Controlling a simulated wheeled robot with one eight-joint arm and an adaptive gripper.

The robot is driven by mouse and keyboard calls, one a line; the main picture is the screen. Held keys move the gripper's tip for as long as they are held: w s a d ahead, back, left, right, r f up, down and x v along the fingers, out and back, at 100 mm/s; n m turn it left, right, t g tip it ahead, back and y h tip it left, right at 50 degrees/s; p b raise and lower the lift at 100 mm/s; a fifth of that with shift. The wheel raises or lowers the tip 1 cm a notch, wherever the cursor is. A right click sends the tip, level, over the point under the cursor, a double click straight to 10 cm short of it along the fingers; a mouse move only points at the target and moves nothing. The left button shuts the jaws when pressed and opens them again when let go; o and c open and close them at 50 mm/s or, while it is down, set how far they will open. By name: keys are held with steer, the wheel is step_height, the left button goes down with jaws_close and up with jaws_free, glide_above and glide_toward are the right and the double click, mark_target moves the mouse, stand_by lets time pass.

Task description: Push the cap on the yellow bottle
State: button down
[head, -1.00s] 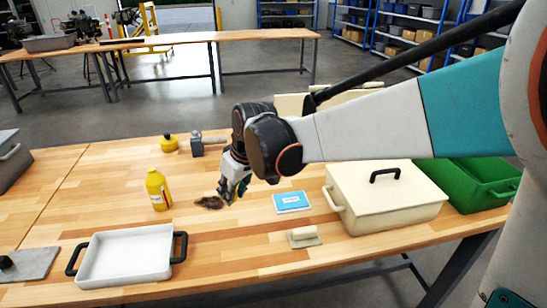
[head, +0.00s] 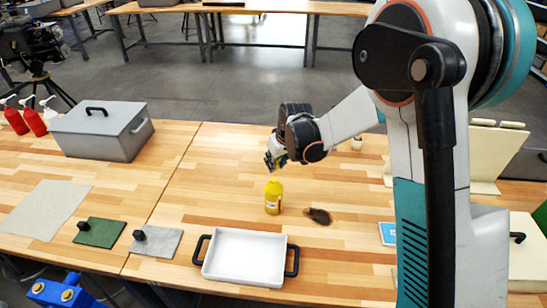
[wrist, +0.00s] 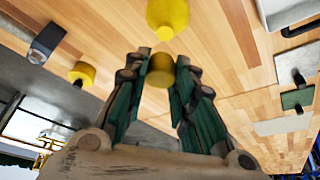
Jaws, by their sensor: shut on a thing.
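The yellow bottle (head: 273,197) stands upright on the wooden table, behind the white tray. It also shows at the top of the wrist view (wrist: 167,14). My gripper (head: 272,161) is just above and behind the bottle in the head view. In the wrist view its green-lined fingers (wrist: 160,84) are shut on a yellow cap (wrist: 161,71). The cap is close to the bottle in that view, with a small gap between them. The cap is too small to make out in the head view.
A white tray with black handles (head: 244,257) lies in front of the bottle. A dark patch (head: 318,216) lies to its right. A grey lidded box (head: 103,130) stands at the left. Another yellow item (wrist: 82,73) and a grey tool (wrist: 46,41) show in the wrist view.

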steer(key=shift+w+a+f, duration=0.15)
steer(key=shift+w+f, duration=0.05)
steer(key=b, duration=0.3)
glide_above(273, 181)
steer(key=s, duration=0.1)
steer(key=shift+d+f, duration=0.2)
steer(key=shift+f, duration=2.05)
steer(key=shift+f+b, duration=1)
steer(key=shift+b, duration=0.9)
steer(key=shift+s+d+f+b, duration=0.1)
steer(key=shift+s+f+b, duration=0.15)
steer(key=shift+b, duration=0.1)
steer(key=shift+f, duration=0.15)
